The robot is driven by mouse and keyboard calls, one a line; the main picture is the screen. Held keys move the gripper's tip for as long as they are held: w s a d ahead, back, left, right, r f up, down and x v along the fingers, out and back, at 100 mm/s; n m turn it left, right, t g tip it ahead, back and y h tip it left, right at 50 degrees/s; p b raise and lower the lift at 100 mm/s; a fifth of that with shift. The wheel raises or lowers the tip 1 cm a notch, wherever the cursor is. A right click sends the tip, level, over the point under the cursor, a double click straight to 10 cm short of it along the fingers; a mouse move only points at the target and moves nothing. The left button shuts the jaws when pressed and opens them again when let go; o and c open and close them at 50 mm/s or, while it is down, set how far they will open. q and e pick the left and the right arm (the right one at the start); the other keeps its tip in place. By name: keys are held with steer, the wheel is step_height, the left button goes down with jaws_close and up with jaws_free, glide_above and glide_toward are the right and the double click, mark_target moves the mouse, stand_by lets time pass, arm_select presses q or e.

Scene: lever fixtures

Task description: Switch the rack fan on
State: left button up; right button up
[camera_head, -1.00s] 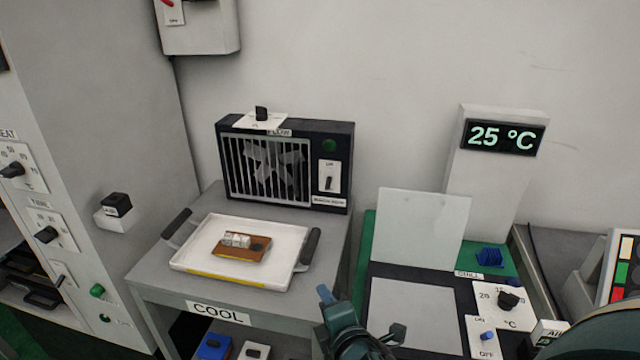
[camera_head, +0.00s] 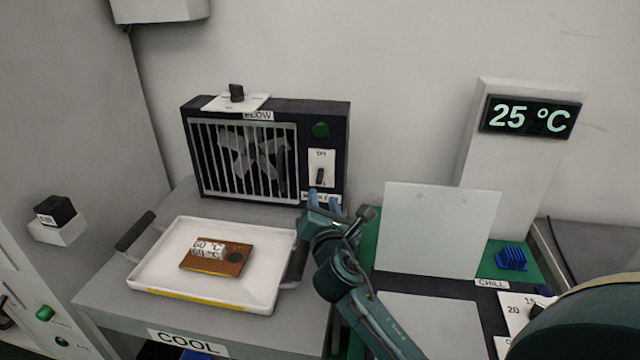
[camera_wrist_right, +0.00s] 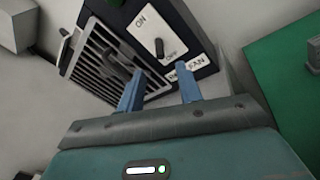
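The rack fan (camera_head: 243,160) is a dark box with a pale grille, standing at the back of the COOL table. Its white switch plate (camera_head: 322,158) has ON at the top, and its small dark lever (camera_head: 320,176) sits in the lower part. The lever also shows in the right wrist view (camera_wrist_right: 159,48). A dull green round lamp (camera_head: 321,130) is above the plate. My right gripper (camera_head: 323,200) is just in front of and below the switch. Its blue fingers (camera_wrist_right: 159,85) are apart with nothing between them, short of the lever. My left gripper is out of view.
A white tray (camera_head: 160,270) with dark handles holds a brown board (camera_head: 228,263) in front of the fan. A knob labelled FLOW (camera_head: 237,92) is on the fan's top. A pale upright panel (camera_head: 435,230) stands right of my right arm, before the 25 °C display (camera_head: 530,117).

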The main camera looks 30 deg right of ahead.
mark_target(320, 184)
steer(key=x, duration=0.7)
steer(key=shift+c, duration=0.5)
jaws_close()
